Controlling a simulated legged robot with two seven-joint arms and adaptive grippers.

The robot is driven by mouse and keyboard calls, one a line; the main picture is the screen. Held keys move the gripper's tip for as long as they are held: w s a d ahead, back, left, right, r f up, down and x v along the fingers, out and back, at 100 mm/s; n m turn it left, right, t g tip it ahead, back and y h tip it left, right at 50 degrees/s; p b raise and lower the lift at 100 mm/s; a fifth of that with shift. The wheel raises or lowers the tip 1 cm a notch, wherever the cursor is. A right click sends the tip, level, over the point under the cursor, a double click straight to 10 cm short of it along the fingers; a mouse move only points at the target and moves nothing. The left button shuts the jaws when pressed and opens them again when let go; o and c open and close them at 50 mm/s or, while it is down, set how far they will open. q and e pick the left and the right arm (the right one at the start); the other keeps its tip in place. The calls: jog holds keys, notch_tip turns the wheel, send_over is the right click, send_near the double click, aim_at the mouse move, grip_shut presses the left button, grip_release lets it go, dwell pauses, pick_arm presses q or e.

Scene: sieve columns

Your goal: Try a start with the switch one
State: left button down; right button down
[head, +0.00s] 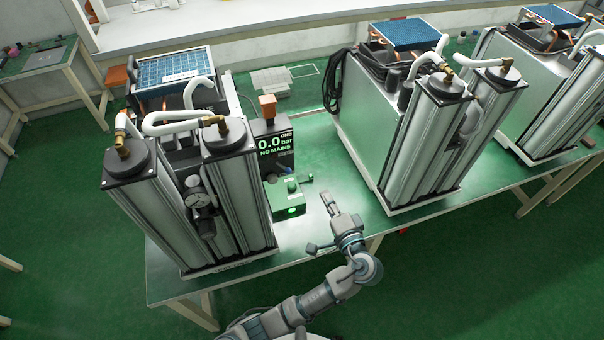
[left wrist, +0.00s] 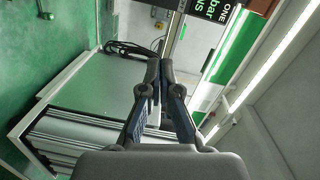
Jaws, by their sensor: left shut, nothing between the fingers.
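The unit marked ONE has two grey columns (head: 236,185) and stands at the left of the green table. Its black display (head: 273,145) reads "0.0 bar" and "NO MAINS"; part of it also shows in the left wrist view (left wrist: 212,30). Below the display is a small green switch box (head: 284,190) with a lit green spot (head: 292,211) on its front. My left gripper (head: 327,199) is just right of this box, apart from it. In the left wrist view its fingertips (left wrist: 153,75) are together with nothing between them. My right gripper is not in view.
A second column unit (head: 390,130) stands to the right, with a coiled black cable (head: 333,80) at its side. A third unit (head: 545,90) is farther right. A small dark part (head: 306,178) lies beside the switch box.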

aim_at(283, 167)
pick_arm(q)
jog(key=shift+s+d+r, duration=0.1)
jog(key=shift+r, duration=0.2)
jog(key=w+a+f+b, duration=0.1)
jog(key=w+a+b, duration=0.1)
jog(key=w+a, duration=0.5)
jog(key=shift+x, duration=1)
jog(key=shift+w+d+f, duration=0.1)
jog(key=shift+f, duration=0.05)
